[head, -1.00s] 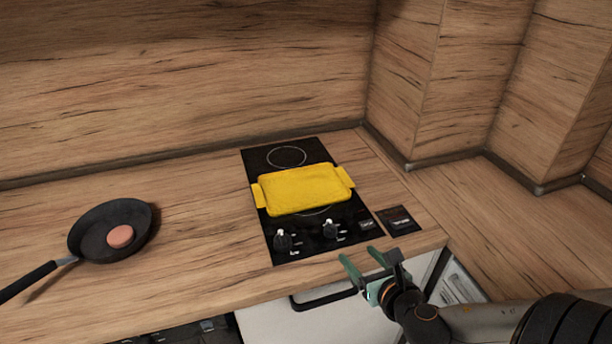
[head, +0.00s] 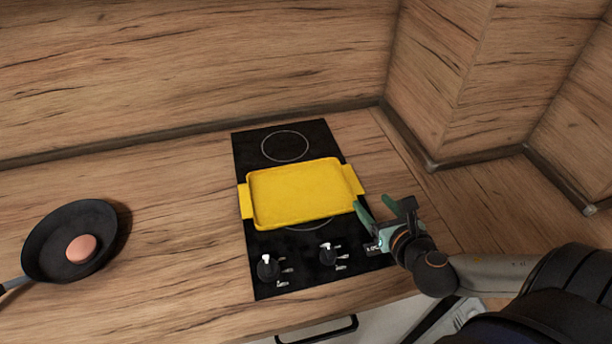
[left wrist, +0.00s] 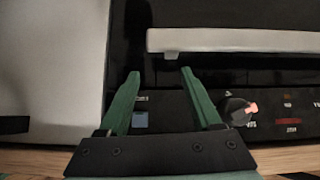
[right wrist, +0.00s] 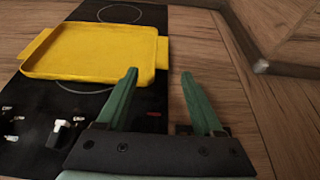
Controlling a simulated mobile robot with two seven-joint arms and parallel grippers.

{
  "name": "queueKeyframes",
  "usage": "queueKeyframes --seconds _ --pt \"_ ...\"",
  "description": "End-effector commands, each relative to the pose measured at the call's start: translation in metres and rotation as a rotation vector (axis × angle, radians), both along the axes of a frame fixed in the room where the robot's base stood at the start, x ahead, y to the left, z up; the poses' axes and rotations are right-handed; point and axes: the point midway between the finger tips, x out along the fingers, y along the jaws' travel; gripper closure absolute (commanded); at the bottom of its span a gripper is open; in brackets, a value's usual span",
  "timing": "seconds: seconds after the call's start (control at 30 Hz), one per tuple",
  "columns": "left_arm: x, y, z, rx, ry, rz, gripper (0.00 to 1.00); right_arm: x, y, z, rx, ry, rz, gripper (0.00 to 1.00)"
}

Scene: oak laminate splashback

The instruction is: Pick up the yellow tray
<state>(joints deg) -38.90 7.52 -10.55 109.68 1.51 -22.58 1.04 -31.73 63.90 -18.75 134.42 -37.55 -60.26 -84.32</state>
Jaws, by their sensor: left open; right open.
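The yellow tray (head: 300,192) lies on the black cooktop (head: 284,271), with a handle tab on its left and right ends. It also shows in the right wrist view (right wrist: 92,52). My right gripper (head: 383,207) is open and empty, close to the tray's right end and apart from it. In the right wrist view my right gripper (right wrist: 159,75) has its fingers to the right of and in front of the tray. My left gripper (left wrist: 160,73) is open and empty in front of a dark appliance panel with a pale handle bar (left wrist: 235,41). It is not in the head view.
A black frying pan (head: 41,240) with a round pinkish item (head: 81,249) in it sits on the wooden counter at the left. Cooktop knobs (head: 327,254) stand in front of the tray. Wooden walls close the back and right. Counter between pan and cooktop is clear.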

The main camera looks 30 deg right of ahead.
Motion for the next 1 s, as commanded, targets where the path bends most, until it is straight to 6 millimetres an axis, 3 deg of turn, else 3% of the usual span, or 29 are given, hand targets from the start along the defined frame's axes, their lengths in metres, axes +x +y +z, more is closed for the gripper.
queueKeyframes --seconds 0.23,0.6,1.0 --pt "0.0 0.0 -0.001 0.0 0.0 0.0 0.34 0.005 -0.002 -0.003 0.0 -0.001 -0.002 0.31" --pt "0.0 0.0 -0.002 0.0 0.0 0.0 0.34 0.054 -0.014 -0.022 0.001 -0.002 -0.003 0.31" --pt "0.0 0.0 0.0 0.0 -0.001 0.0 0.34 0.084 -0.022 -0.033 0.001 -0.002 -0.003 0.31"
